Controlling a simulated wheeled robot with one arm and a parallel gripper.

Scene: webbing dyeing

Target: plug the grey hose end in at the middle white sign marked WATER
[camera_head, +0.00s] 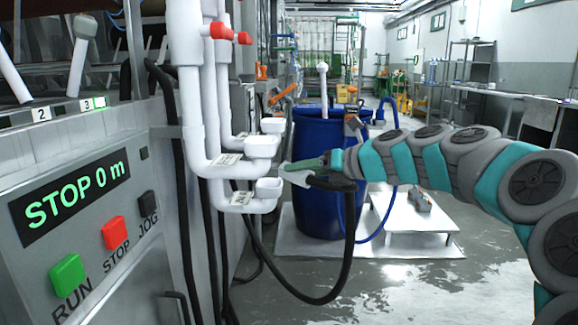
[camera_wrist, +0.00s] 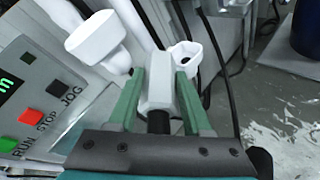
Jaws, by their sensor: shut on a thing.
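My gripper (camera_head: 290,167) has green fingers and is shut on the grey-white hose end (camera_wrist: 157,85), with the black hose (camera_head: 348,240) hanging from it in a loop. White pipes at the machine's side end in three white sockets: a top one (camera_head: 272,125), a middle one (camera_head: 262,146) and a bottom one (camera_head: 268,188). The middle white sign (camera_head: 227,159) sits on the middle pipe; its print is too small to read. The hose end is right of the sockets, close to the bottom one in the picture. In the wrist view its tip points between two sockets (camera_wrist: 97,38) (camera_wrist: 187,54).
The control panel (camera_head: 75,210) with green and red buttons stands at left. Dark hoses hang beside the pipes. A blue barrel (camera_head: 318,190) and a low white table (camera_head: 410,216) stand behind my arm. Two red valve handles (camera_head: 228,33) are above.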

